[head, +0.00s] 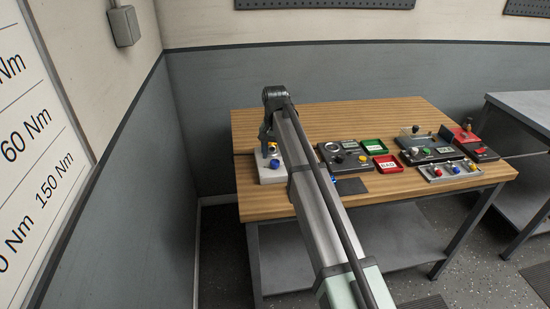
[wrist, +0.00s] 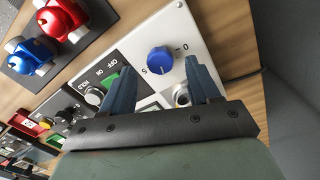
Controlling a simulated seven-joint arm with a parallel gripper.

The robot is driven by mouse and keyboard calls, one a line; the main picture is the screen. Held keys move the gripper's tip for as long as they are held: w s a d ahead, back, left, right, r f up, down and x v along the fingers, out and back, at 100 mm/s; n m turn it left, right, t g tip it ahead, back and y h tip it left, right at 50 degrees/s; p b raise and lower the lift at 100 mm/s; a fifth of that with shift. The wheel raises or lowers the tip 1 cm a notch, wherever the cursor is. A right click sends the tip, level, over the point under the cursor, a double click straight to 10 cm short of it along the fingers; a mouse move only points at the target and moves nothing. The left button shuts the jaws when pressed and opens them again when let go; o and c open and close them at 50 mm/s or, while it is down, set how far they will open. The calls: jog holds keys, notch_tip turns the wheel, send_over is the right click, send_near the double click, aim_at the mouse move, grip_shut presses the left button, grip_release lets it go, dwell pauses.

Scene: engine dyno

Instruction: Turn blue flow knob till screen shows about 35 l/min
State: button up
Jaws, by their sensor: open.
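The blue knob (wrist: 160,60) stands on a light panel (wrist: 190,25) with a 0 mark and what looks like a 5 beside it. My gripper (wrist: 160,65) is open, with one blue-grey finger on each side of the knob in the wrist view; I cannot tell whether they touch it. A screen (wrist: 150,103) is mostly hidden behind the gripper and its reading cannot be made out. In the head view, the light panel (head: 270,177) with a blue knob (head: 274,163) is at the table's left end, below my gripper (head: 268,140).
A selector knob (wrist: 94,96) with OFF and ON labels is close to the left finger. Red (wrist: 62,18) and blue (wrist: 32,55) valves are at upper left. More panels (head: 430,150) and a red BAD tray (head: 388,164) stand right on the wooden table (head: 330,115).

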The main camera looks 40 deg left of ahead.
aim_at(275, 162)
notch_tip(275, 162, up, 11)
jog(key=shift+r, duration=0.2)
dwell(2.2)
